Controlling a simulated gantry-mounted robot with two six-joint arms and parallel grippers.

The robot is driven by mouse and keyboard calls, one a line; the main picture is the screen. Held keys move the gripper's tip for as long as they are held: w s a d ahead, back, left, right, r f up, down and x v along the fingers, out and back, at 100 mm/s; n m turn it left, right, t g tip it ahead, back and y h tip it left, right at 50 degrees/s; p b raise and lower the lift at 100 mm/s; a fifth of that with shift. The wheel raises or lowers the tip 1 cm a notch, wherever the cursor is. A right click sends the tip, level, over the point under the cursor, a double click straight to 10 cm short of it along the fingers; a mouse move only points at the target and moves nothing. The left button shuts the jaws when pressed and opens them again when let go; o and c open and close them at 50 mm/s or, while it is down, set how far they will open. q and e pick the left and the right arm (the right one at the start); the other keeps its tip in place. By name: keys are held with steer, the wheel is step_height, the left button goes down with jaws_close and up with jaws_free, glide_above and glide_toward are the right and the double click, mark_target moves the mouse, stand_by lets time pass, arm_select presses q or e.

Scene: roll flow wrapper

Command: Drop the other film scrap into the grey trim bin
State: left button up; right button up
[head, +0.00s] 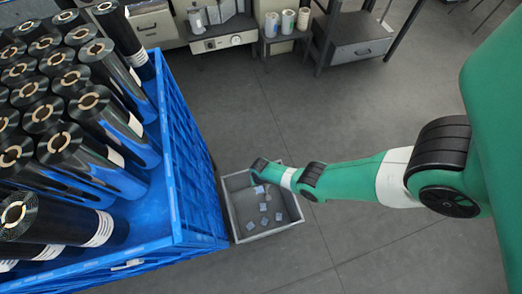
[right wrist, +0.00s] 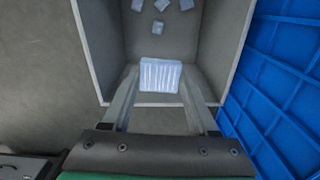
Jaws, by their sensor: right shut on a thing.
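The grey trim bin (head: 233,213) stands on the floor beside the blue crate, with several pale film scraps (head: 264,221) lying on its bottom. My right gripper (right wrist: 159,78) reaches over the bin; in the head view its end shows small above the bin's far part. In the right wrist view it is shut on a pale, striped film scrap (right wrist: 160,73), held between the fingertips. The scrap appears inside the bin's outline (right wrist: 88,50); its height above the bottom cannot be told. My left gripper is not in view.
A blue crate (head: 190,180) full of black film rolls (head: 85,105) stands close to the bin's left side. Cabinets and shelves (head: 355,45) line the back. The grey floor right of the bin is clear below my right arm.

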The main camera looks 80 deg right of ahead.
mark_target(261, 187)
step_height(261, 187, down, 6)
steer(key=b, duration=0.6)
steer(key=o, duration=1.4)
steer(key=shift+r, duration=0.1)
step_height(261, 187, up, 12)
steer(key=p, duration=1.2)
steer(key=shift+f, duration=0.2)
